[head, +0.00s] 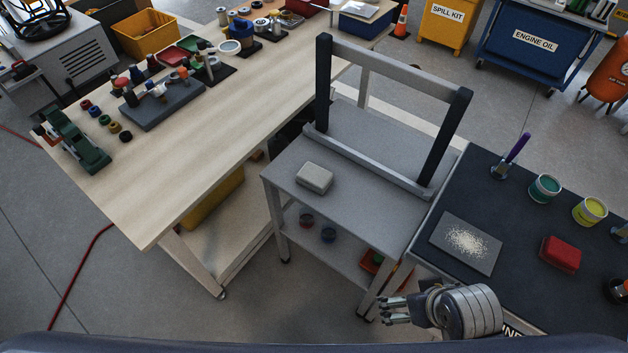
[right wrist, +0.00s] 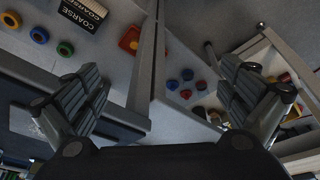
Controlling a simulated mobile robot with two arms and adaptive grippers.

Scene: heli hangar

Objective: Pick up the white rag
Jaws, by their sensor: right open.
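The white rag (head: 314,178) is a folded, pale grey-white pad. It lies flat on the top of the grey cart (head: 355,205), near the cart's left edge. My right gripper (head: 384,309) is at the bottom of the head view, below and to the right of the rag and well apart from it. In the right wrist view my right gripper (right wrist: 165,95) has its fingers spread wide with nothing between them. I cannot make out the white rag in that view. My left gripper is not in view.
The cart's upright frame (head: 394,70) rises behind the rag. A dark bench (head: 480,190) at right holds a red rag (head: 561,253), a powdered plate (head: 450,236) and paint cans. A wooden workbench (head: 225,120) stands left. The cart top around the rag is clear.

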